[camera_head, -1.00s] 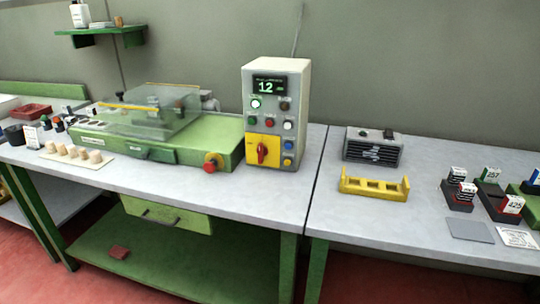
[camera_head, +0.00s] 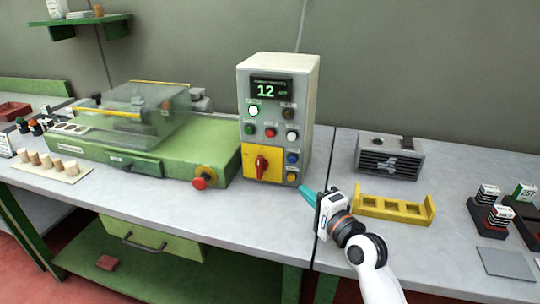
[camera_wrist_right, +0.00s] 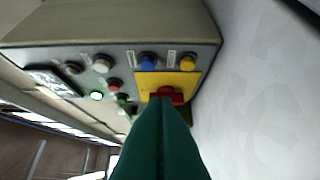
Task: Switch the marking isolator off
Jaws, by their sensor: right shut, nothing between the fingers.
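The marking isolator is a red rotary handle (camera_head: 261,165) on a yellow plate (camera_head: 250,172), low on the front of the pale control box (camera_head: 312,95). In the head view the handle stands about upright. My right gripper (camera_head: 306,192) has teal fingers, shut and empty, in front and to the right of the box's lower corner, apart from it. In the right wrist view the fingers (camera_wrist_right: 160,145) point toward the red handle (camera_wrist_right: 168,95) and hide part of it; contact is not visible. The left gripper is not in view.
The box has a lit display (camera_head: 270,90) and several coloured buttons. A green machine (camera_head: 200,150) with a clear cover and a red stop knob (camera_head: 199,183) stands to its left. A yellow rack (camera_head: 392,207) and a grey vented unit (camera_head: 390,157) lie right of my gripper.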

